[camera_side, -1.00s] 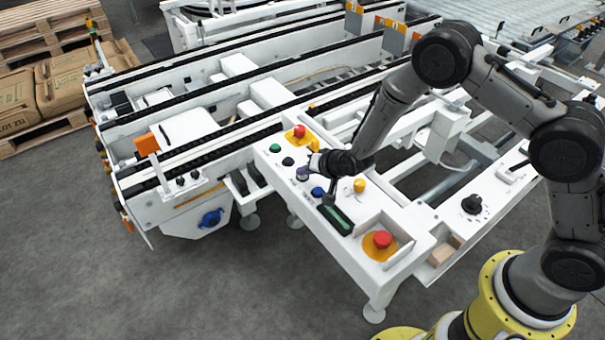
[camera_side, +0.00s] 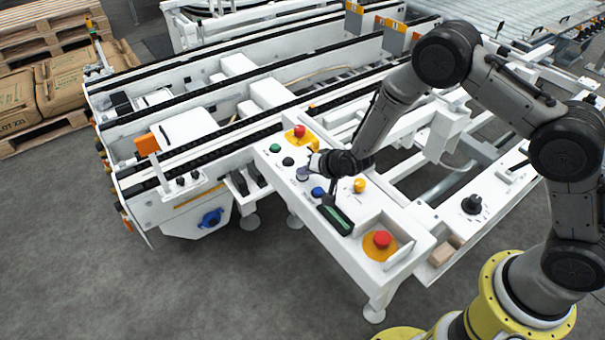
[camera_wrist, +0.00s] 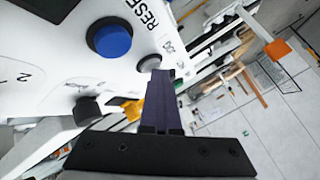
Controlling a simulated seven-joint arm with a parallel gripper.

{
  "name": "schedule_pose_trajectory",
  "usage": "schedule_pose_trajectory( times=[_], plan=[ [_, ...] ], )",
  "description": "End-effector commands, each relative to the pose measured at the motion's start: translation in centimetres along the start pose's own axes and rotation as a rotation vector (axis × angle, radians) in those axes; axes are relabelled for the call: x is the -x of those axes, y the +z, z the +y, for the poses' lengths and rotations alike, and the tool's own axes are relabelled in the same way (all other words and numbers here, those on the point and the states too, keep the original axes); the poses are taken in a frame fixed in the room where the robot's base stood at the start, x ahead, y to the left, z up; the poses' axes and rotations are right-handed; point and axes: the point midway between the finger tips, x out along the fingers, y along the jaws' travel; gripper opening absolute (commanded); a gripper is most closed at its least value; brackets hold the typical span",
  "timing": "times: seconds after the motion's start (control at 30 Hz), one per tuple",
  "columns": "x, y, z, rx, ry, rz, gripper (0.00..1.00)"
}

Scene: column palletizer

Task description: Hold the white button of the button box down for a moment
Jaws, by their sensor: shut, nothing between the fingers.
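The button box (camera_side: 348,259) is a white panel with coloured buttons, running diagonally through the middle of the side view. In the wrist view the white button (camera_wrist: 147,63) is a pale round cap beside the blue button. My gripper (camera_wrist: 162,74) is shut, its dark fingers pressed together with nothing between them. The fingertips overlap the edge of the white button in the wrist view. In the side view my gripper (camera_side: 306,171) points down at the panel between the black and blue buttons, covering most of the white button. I cannot tell whether the cap is pressed in.
The blue button (camera_side: 318,193) is close to my fingers. Green (camera_side: 275,148) and black (camera_side: 288,161) buttons, a yellow button (camera_side: 359,185) and two red buttons (camera_side: 299,131) (camera_side: 382,239) are also on the panel. White conveyor rails (camera_side: 205,135) lie behind it.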

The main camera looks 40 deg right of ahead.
Motion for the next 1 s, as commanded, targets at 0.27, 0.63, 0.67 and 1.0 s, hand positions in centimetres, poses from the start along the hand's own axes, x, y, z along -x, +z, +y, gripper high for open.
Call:
schedule_pose_trajectory(
  times=[0.27, 0.63, 0.67, 1.0],
  plan=[
    [0.0, 0.1, 0.2, 0.0, 0.004, -0.003, 0.0],
    [0.4, -0.2, -0.1, -0.001, 0.003, -0.002, 0.0],
    [0.5, -0.3, -0.2, -0.001, 0.002, -0.002, 0.0],
    [1.2, -0.8, -0.8, 0.0, 0.001, -0.001, 0.0]
  ],
)
